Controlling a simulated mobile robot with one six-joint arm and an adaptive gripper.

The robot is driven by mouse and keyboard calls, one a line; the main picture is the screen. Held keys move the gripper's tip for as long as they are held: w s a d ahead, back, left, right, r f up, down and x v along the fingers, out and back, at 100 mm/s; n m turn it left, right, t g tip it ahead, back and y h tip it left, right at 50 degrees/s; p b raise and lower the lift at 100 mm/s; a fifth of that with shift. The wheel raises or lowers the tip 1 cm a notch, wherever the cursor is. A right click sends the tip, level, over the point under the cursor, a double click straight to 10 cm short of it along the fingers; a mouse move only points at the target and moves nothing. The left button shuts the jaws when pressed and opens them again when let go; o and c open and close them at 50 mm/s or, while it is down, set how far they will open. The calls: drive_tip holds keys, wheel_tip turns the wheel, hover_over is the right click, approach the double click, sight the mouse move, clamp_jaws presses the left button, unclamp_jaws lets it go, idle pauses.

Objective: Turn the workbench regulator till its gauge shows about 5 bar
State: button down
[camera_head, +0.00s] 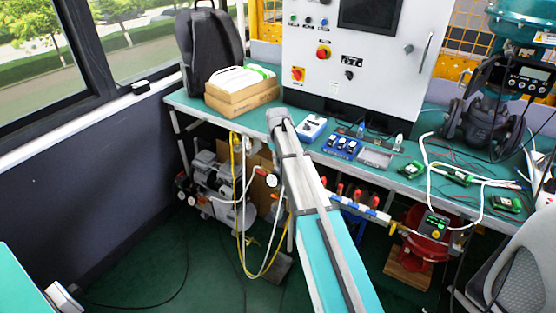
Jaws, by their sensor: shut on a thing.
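A small round white-faced gauge (271,181) shows just below the front edge of the workbench (262,118), left of my arm. Its needle and numbers are too small to read. The regulator body and its knob cannot be made out beside it; my arm covers part of that area. My arm, in teal and silver, reaches up from the bottom of the picture, and its far joint stands in front of the bench top. My gripper does not show; it seems hidden behind my own arm, so its contact with the regulator cannot be seen.
A compressor (212,172) and yellow hose (238,210) are under the bench, left of my arm. A manifold with red-handled valves (352,203) is to its right. A control cabinet (350,65), boxes (240,98) and circuit boards occupy the bench. A grey chair (515,270) stands lower right.

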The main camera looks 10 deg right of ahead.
drive_tip(key=shift+m, duration=0.6)
drive_tip(key=c, duration=0.7)
unclamp_jaws()
drive_tip(key=shift+n, duration=0.5)
drive_tip(key=shift+r, duration=0.25)
wheel_tip(320, 180, up, 14)
drive_tip(key=p, duration=1.4)
drive_tip(key=s+a+f+m+b, duration=0.1)
drive_tip(key=s+f+b, duration=0.7)
drive_tip(key=f+b, duration=0.2)
drive_tip(key=s+a+f+m+b, duration=0.1)
drive_tip(key=s+f+m+b, duration=0.1)
drive_tip(key=s+f+b, duration=0.7)
drive_tip(key=s+a+f+m+b, duration=0.1)
drive_tip(key=s+f+b, duration=0.7)
drive_tip(key=f+b, duration=0.4)
drive_tip(key=shift+s+a+f+m+b, duration=0.15)
drive_tip(key=shift+s+f+m+b, duration=0.25)
drive_tip(key=shift+f, duration=0.2)
